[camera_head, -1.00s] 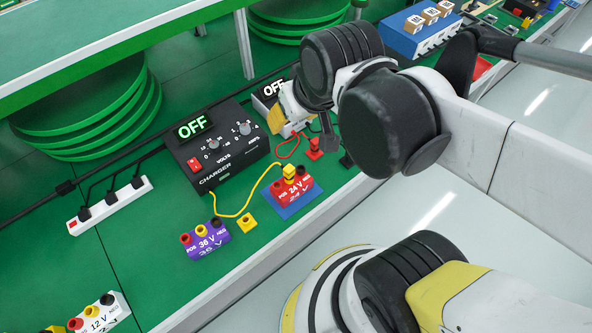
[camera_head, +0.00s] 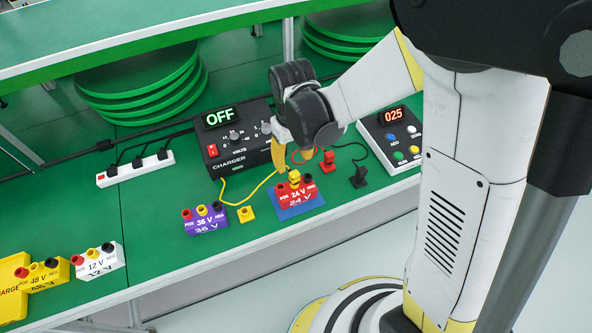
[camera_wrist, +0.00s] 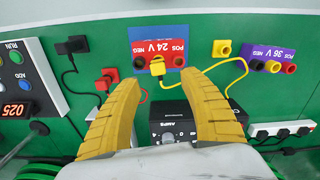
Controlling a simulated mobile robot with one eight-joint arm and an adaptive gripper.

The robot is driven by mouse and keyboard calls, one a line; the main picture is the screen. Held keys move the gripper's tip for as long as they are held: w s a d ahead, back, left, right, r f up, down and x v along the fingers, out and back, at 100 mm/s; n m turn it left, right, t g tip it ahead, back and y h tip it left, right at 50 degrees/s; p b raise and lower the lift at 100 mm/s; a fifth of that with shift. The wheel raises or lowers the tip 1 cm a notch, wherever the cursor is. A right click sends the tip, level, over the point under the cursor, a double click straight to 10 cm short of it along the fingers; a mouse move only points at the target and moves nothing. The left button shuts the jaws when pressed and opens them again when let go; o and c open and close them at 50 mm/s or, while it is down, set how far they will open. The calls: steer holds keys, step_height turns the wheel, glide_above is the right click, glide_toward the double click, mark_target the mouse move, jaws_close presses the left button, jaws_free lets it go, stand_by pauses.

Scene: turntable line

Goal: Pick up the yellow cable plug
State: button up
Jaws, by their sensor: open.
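The yellow cable plug (camera_head: 294,177) sits in the middle socket of the red 24 V block (camera_head: 297,192), which stands on a blue pad (camera_head: 300,208). Its yellow cable (camera_head: 250,191) loops back to the charger (camera_head: 238,142), whose display reads OFF. In the wrist view the plug (camera_wrist: 157,67) shows beyond my yellow fingertips, roughly between them across the picture. My gripper (camera_wrist: 160,82) is open and empty, fingers wide apart. In the head view my gripper (camera_head: 288,157) hangs close above and behind the 24 V block. I cannot see any contact with the plug.
A yellow socket block (camera_head: 246,214) and the purple 36 V block (camera_head: 206,220) stand left of the 24 V block. A red plug (camera_head: 327,163) and a black plug (camera_head: 359,178) are to its right. A panel reading 025 (camera_head: 393,137) stands farther right. A shelf overhangs the back.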

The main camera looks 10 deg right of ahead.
mark_target(294, 173)
steer(key=f+b, duration=0.1)
steer(key=f, duration=0.2)
steer(key=f+b, duration=0.2)
steer(key=f, duration=0.2)
steer(key=shift+w+d+f, duration=0.1)
steer(key=shift+w+f, duration=0.1)
steer(key=shift+f, duration=0.1)
steer(key=shift+r, duration=0.1)
jaws_close()
